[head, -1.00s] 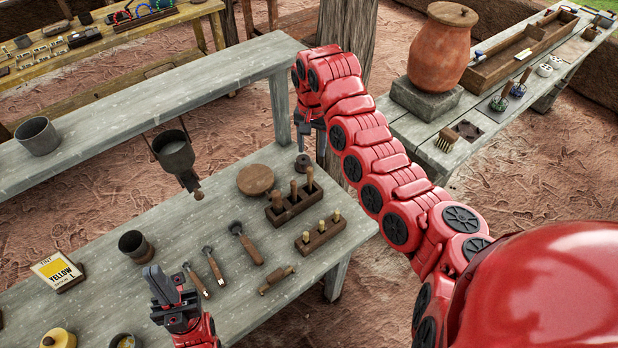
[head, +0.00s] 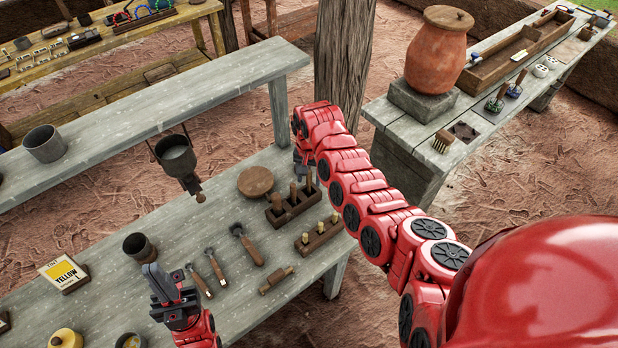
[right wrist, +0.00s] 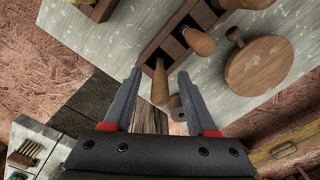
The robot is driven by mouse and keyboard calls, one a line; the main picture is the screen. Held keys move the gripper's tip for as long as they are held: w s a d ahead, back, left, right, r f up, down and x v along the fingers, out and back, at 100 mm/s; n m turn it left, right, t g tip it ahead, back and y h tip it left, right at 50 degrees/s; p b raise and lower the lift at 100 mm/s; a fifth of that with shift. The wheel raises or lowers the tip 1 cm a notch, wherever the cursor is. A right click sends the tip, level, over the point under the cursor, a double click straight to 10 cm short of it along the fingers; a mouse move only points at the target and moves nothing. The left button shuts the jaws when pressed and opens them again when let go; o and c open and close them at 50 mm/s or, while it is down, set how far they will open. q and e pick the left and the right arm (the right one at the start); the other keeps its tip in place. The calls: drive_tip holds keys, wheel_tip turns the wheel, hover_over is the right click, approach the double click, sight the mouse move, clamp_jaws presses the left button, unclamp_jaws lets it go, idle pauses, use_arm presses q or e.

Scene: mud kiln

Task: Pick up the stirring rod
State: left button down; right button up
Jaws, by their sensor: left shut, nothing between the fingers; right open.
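I cannot tell for sure which item is the stirring rod. Upright wooden handles stand in a dark slotted rack (head: 293,208) on the grey bench. My right gripper (head: 305,175) is just above and behind this rack; its fingers are partly hidden by its own wrist. In the right wrist view the right gripper (right wrist: 160,75) is open, and a wooden handle (right wrist: 160,88) from the rack (right wrist: 160,42) shows between its fingers, not visibly gripped. My left gripper (head: 168,283) is shut and empty over the front of the bench.
A round wooden lid (head: 256,181) lies left of the rack. A smaller block with pale pegs (head: 318,237) stands in front. Several handled tools (head: 215,266) lie on the bench. A pot hangs (head: 175,158) from the raised shelf. A wooden post (head: 342,65) rises behind.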

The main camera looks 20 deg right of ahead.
drive_tip(key=shift+f, duration=0.65)
clamp_jaws()
drive_tip(key=shift+r, duration=0.1)
